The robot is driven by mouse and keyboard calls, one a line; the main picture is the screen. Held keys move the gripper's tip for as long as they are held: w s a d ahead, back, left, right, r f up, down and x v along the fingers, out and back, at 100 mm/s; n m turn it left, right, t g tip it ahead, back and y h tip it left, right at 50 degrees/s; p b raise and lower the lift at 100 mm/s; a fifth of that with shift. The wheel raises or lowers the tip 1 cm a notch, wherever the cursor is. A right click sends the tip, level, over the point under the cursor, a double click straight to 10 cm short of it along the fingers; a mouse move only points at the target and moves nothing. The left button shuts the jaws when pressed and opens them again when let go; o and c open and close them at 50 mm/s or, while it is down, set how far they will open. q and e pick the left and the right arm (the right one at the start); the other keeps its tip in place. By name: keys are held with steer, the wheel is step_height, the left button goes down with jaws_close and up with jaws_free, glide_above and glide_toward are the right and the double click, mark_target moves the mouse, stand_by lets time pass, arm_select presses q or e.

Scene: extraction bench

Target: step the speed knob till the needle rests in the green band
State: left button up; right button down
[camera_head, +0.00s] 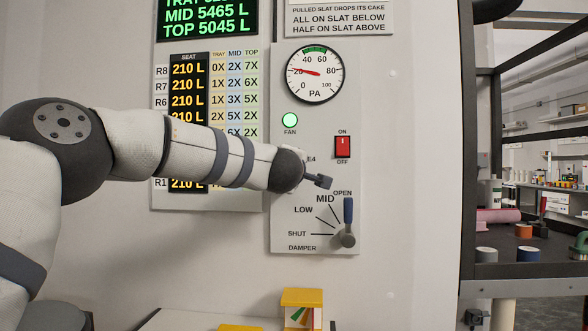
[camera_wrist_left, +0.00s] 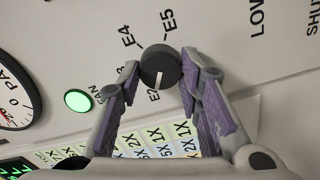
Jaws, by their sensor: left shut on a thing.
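The round dial gauge (camera_head: 315,75) marked PA is on the wall panel; its red needle points left, near 20, outside the green band (camera_head: 315,50) at the top. The dark round speed knob (camera_wrist_left: 160,64) shows in the wrist view with labels E2, E4 and E5 around it; its white line points down in the picture, close to E2. My left gripper (camera_wrist_left: 161,72) has its purple-padded fingers on either side of the knob, shut on it. In the head view my left arm hides the knob. My right gripper is not in view.
A lit green fan lamp (camera_head: 289,120), a red on/off switch (camera_head: 342,147) and the damper lever (camera_head: 348,212), its blue handle up towards OPEN, share the panel. A seat board (camera_head: 190,58) is left of it. A yellow-topped block (camera_head: 302,297) stands below. Shelving is at right.

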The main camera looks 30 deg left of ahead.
arm_select(q)
steer(key=shift+a+r, duration=0.1)
steer(key=o, duration=1.2)
steer(key=shift+c, duration=0.2)
steer(key=v, duration=1.2)
